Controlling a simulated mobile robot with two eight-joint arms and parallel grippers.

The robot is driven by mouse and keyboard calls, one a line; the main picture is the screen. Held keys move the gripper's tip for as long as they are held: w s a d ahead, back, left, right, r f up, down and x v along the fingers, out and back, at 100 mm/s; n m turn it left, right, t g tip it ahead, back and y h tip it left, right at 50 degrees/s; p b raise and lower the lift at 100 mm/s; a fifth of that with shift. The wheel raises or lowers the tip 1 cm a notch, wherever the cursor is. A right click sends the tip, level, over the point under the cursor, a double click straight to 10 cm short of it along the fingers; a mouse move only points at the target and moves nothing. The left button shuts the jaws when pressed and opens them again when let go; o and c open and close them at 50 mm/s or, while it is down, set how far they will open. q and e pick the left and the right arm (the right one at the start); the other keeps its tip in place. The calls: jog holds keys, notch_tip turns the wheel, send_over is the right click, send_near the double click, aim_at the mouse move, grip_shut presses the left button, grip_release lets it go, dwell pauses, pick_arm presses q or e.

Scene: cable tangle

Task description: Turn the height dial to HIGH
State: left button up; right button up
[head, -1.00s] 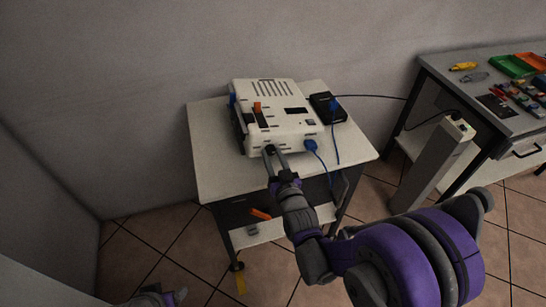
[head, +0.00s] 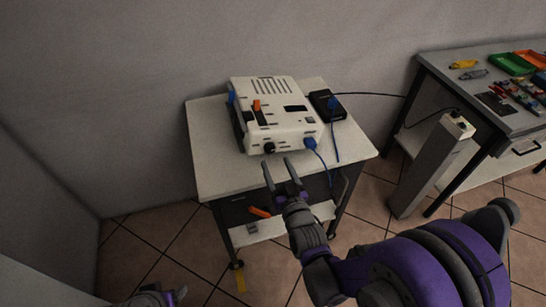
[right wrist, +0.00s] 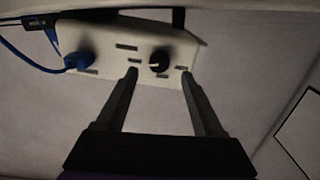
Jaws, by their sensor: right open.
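The black height dial (head: 269,148) sits on the front face of the white machine (head: 283,133). In the right wrist view, the dial (right wrist: 159,62) has a pale mark that appears to point toward the left of that picture. Small labels (right wrist: 134,62) lie around it but are too small to read. My right gripper (head: 276,162) is open and empty, in front of the dial and apart from it. In the right wrist view its fingertips (right wrist: 160,75) lie on either side below the dial. My left gripper (head: 165,297) barely shows at the bottom edge; its jaws are unclear.
The machine stands on a pale cart (head: 215,165). A blue plug and cable (head: 311,144) are beside the dial, also in the wrist view (right wrist: 77,62). A black box (head: 327,106) sits at the right. A grey post (head: 430,170) and workbench (head: 475,75) stand further right.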

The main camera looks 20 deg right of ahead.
jog(key=s, duration=0.6)
jog(key=shift+d, duration=0.1)
dwell(0.3)
jog(key=s+d+f+g, duration=0.1)
jog(key=s+f+g, duration=0.2)
jog(key=s+g, duration=0.5)
jog(key=s+d+f+g, duration=0.25)
jog(key=s+g, duration=0.25)
jog(key=s, duration=0.4)
notch_tip(320, 180, up, 12)
jog(key=w+p, duration=0.1)
jog(key=p, duration=1.1)
jog(key=shift+w+a+r+n+h, duration=0.2)
jog(key=shift+a+n+h, duration=0.1)
jog(key=shift+a+n, duration=0.15)
jog(key=shift+s, duration=0.15)
